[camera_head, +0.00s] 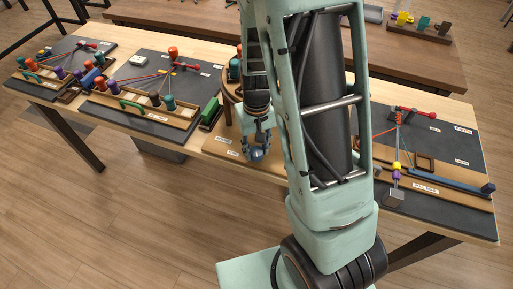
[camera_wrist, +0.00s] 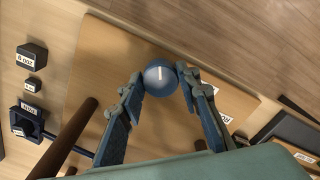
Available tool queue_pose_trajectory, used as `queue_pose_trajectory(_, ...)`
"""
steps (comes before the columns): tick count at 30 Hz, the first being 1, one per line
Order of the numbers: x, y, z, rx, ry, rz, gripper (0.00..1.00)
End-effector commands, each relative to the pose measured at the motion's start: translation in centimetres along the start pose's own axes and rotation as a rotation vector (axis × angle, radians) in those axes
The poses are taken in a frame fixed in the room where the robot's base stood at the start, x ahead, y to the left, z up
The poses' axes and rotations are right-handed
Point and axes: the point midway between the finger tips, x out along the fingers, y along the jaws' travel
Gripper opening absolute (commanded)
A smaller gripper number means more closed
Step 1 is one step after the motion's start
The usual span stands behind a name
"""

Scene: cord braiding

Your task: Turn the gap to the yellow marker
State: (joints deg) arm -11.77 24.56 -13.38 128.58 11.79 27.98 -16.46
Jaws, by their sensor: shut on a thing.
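My gripper (camera_wrist: 162,78) is shut on a round blue knob (camera_wrist: 160,80) in the wrist view, with one fingertip on each side of it. The knob's top carries a short pale line that runs roughly up and down in that view. The knob also shows in the head view (camera_head: 257,156), at the front edge of a wooden board (camera_head: 238,150), below my gripper (camera_head: 257,146). A round wooden piece (camera_head: 228,108) stands behind, mostly covered by my arm. I cannot make out the gap or the yellow marker in either view.
A small dark labelled block (camera_wrist: 31,56) lies farther left. Boards with pegs and cords (camera_head: 150,85) stand left, and another corded board (camera_head: 425,150) stands right. Open floor lies in front.

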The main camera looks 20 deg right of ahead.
Motion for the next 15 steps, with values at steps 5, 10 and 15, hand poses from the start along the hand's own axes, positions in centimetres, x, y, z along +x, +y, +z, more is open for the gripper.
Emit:
queue_pose_trajectory(5, -0.04, 0.0, -0.03, 0.077, 0.0, 0.0, 0.07)
queue_pose_trajectory(10, -0.05, -0.01, -0.03, 0.192, 0.0, 0.0, 0.07)
queue_pose_trajectory(15, -0.07, -0.06, -0.06, 0.309, 0.001, 0.0, 0.07)
